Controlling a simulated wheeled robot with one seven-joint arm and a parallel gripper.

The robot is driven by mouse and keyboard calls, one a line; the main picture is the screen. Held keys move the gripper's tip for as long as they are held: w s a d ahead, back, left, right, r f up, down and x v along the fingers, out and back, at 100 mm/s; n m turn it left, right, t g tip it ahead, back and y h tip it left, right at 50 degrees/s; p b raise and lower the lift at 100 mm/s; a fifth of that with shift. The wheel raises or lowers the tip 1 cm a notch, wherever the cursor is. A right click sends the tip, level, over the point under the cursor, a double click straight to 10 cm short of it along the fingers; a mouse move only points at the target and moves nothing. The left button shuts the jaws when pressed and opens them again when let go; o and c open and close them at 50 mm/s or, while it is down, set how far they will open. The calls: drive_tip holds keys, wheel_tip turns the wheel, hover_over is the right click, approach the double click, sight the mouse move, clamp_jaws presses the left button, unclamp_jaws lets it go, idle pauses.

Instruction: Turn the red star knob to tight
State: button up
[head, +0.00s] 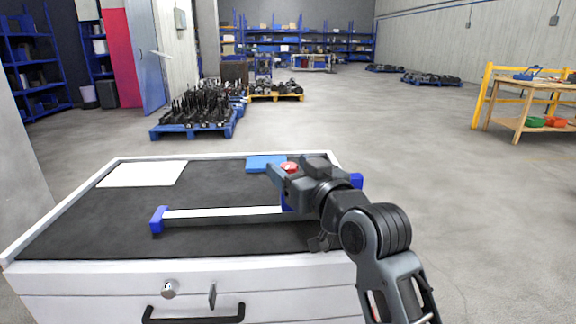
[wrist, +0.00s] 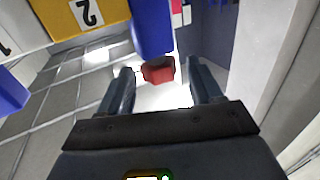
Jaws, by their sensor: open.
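The red star knob (head: 289,167) shows as a small red cap by my gripper (head: 280,174), over the right part of the cabinet top. In the wrist view the red knob (wrist: 158,70) lies between the tips of my two spread fingers, with visible gaps on both sides. My gripper is open and not closed on it. A blue part (wrist: 151,25) stands just beyond the knob. In the head view a white bar with blue ends (head: 225,214) runs across the dark mat toward my gripper. My gripper hides much of the bar's right side and the knob's lower part.
The cabinet's dark mat (head: 100,220) has a raised pale rim. A white sheet (head: 143,174) lies at the back left, and a blue flat piece (head: 262,163) at the back. The mat's left half is mostly clear. In the wrist view a yellow panel marked 2 (wrist: 60,18) shows.

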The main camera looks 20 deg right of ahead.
drive_tip(key=shift+w, duration=0.8)
drive_tip(key=shift+c, duration=0.3)
drive_tip(key=c, duration=0.9)
drive_tip(key=shift+a, duration=0.1)
